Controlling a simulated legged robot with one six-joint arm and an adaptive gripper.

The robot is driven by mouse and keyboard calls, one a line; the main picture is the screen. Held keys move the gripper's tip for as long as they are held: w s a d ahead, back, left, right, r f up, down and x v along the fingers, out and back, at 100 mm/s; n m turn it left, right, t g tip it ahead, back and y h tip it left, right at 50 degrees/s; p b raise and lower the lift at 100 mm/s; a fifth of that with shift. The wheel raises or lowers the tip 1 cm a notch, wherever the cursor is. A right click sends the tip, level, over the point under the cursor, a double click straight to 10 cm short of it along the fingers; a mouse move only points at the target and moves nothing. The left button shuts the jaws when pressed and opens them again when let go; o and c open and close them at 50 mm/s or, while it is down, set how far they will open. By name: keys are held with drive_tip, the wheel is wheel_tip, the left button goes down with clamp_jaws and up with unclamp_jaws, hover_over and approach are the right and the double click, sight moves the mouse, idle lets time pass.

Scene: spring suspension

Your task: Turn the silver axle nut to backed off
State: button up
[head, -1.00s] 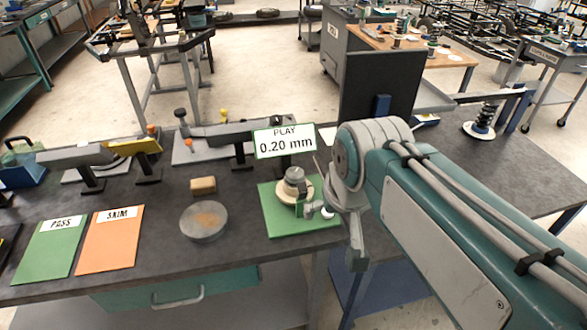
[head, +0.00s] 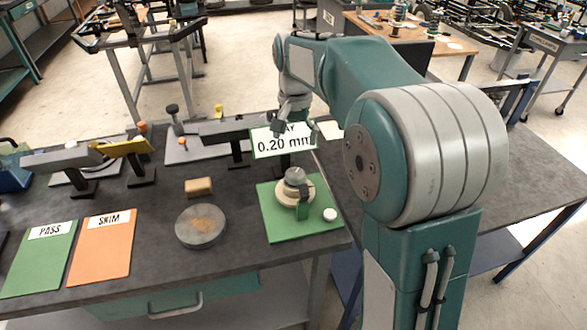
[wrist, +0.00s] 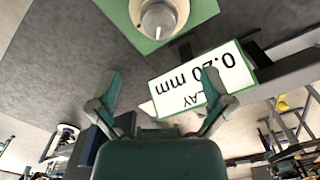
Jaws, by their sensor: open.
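The silver axle nut (head: 295,176) sits on top of a cream hub on a green mat (head: 275,229). A dark green upright piece stands against the hub's right side. My gripper (head: 296,131) is raised behind the nut in the head view, in front of the "PLAY 0.20 mm" sign (head: 268,147). It is open and empty, apart from the nut. In the wrist view the nut (wrist: 158,18) shows at the top edge with a pale mark on it, beyond the spread fingers (wrist: 160,88). The nut's exact turn is too small to read.
A white cap (head: 330,215) lies on the mat's right side. To the left are a round grey dish (head: 201,227), a tan block (head: 198,187), and the green PASS (head: 40,258) and orange SKIM (head: 101,248) sheets. Grey bar fixtures stand behind. The front bench surface between them is clear.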

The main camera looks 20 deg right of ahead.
sight(295, 173)
wheel_tip(295, 173, down, 11)
drive_tip(key=shift+r, duration=0.15)
idle(0.4)
drive_tip(key=shift+s, duration=0.1)
drive_tip(key=c, duration=1.1)
